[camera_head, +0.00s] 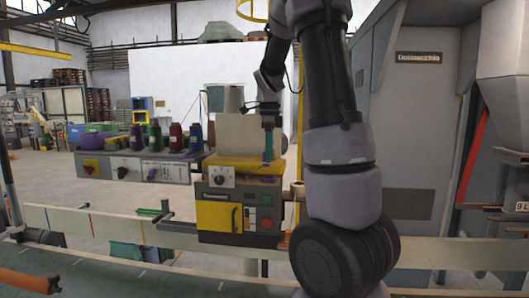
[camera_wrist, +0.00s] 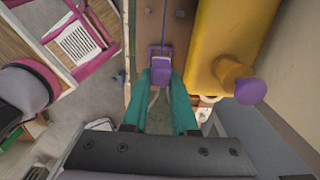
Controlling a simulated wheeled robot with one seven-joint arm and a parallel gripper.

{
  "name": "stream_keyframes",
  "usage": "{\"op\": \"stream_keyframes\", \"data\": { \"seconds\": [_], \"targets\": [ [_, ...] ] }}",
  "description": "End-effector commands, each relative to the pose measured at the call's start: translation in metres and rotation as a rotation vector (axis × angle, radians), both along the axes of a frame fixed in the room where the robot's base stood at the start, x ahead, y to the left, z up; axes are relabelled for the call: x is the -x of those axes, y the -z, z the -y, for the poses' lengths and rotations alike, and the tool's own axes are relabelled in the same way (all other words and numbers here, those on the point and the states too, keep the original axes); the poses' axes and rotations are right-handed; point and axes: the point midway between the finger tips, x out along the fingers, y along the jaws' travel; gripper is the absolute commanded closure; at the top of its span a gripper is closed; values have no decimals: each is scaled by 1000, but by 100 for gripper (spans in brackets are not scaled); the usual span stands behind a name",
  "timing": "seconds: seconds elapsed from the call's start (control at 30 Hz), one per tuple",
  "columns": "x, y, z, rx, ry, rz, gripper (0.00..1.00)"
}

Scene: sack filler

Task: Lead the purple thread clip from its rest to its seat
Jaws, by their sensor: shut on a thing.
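The purple thread clip (camera_wrist: 160,64) is between the tips of my gripper's teal fingers (camera_wrist: 162,82) in the wrist view. My gripper is shut on it. A thin blue thread runs from the clip toward the top of that view, over a brown surface. In the head view my gripper (camera_head: 268,146) points down above the right part of the yellow-topped machine (camera_head: 240,170); the clip is too small to make out there. A purple round-headed knob (camera_wrist: 250,91) stands out from the yellow part (camera_wrist: 214,45) to the right of the clip. I cannot tell which part is the seat.
Several coloured spools (camera_head: 175,137) stand on a grey control panel (camera_head: 135,168) left of the machine. A pale rail (camera_head: 110,226) crosses in front. A tall grey cabinet (camera_head: 400,130) stands to the right. A pink frame (camera_wrist: 85,45) shows at the wrist view's upper left.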

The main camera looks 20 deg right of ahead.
Motion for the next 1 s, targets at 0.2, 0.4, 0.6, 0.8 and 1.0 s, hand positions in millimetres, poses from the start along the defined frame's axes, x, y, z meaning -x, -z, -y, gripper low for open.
{"op": "stream_keyframes", "data": {
  "seconds": [0.2, 0.4, 0.6, 0.8, 1.0],
  "targets": [
    [0, 17, -1, 0, 0, -4, 100],
    [0, 31, -1, 0, 0, -2, 100],
    [0, 42, -1, 0, 0, -4, 100],
    [1, 48, -1, -1, 0, -5, 100],
    [1, 50, -2, -1, -1, -7, 100]
  ]
}}
